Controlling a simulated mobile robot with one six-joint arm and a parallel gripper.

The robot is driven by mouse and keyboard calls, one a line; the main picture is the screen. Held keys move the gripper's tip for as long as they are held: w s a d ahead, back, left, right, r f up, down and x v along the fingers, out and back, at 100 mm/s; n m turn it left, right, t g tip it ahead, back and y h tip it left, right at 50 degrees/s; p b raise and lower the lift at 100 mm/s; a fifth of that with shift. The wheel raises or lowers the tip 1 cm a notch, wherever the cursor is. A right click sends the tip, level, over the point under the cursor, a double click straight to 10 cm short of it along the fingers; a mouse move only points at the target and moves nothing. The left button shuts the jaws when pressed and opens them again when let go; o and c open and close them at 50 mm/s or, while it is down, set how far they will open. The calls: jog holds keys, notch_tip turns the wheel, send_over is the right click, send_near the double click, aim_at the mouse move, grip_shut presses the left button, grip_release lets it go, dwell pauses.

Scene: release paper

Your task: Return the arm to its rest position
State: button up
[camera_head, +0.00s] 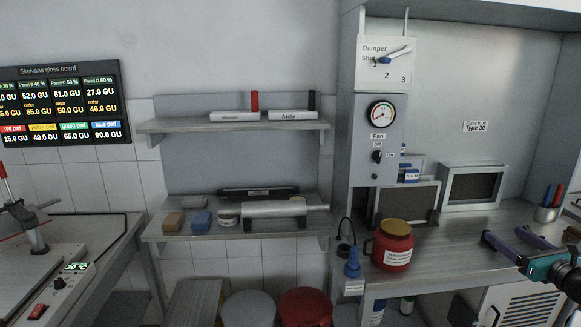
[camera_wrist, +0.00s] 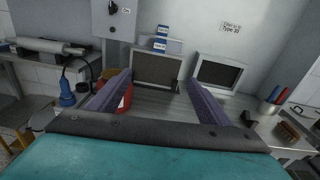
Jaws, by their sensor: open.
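My gripper (camera_head: 501,236) is at the right of the head view, above the worktop beneath the hood. Its two purple-grey fingers are spread wide, with nothing between them. The teal wrist body sits behind them at the right edge. In the wrist view, the open gripper (camera_wrist: 158,82) points toward a dark framed panel (camera_wrist: 157,68) at the back of the worktop. A red jar with a yellow lid (camera_head: 393,247) stands left of the gripper, apart from it in the head view. In the wrist view, the left finger partly hides the jar.
A cup of pens (camera_head: 546,212) stands right of the gripper. A second framed panel (camera_head: 472,187) leans at the back. Shelves (camera_head: 160,233) hold a roller and blocks. Red and grey stools (camera_head: 305,307) stand below.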

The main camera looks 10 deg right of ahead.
jog(key=w+a+f+n+g+y, duration=0.2)
jog(key=w+a+f+n, duration=0.2)
jog(key=a+f, duration=0.5)
jog(key=w+a+f+n+g+y, duration=0.2)
jog(key=w+a+f+n+g, duration=0.3)
jog(key=f, duration=0.7)
jog(key=s+a+f+n+g+y, duration=0.3)
jog(key=a+f+n, duration=0.4)
jog(key=a+f, duration=1.4)
jog(key=s+a+f+n+g+h, duration=0.2)
jog(key=s+a+f+n+g, duration=0.7)
jog(key=s+a+f, duration=0.6)
jog(key=s+a+f+n+g+h, duration=0.1)
jog(key=s+f+n, duration=0.3)
jog(key=s, duration=0.4)
jog(key=s+a+f+n+g+h, duration=0.2)
jog(key=s+f+n+g+h, duration=0.1)
jog(key=s+n, duration=0.4)
jog(key=shift+s+f+h, duration=0.3)
jog(key=shift+s+f, duration=0.2)
jog(key=shift+s, duration=0.3)
jog(key=shift+c, duration=0.5)
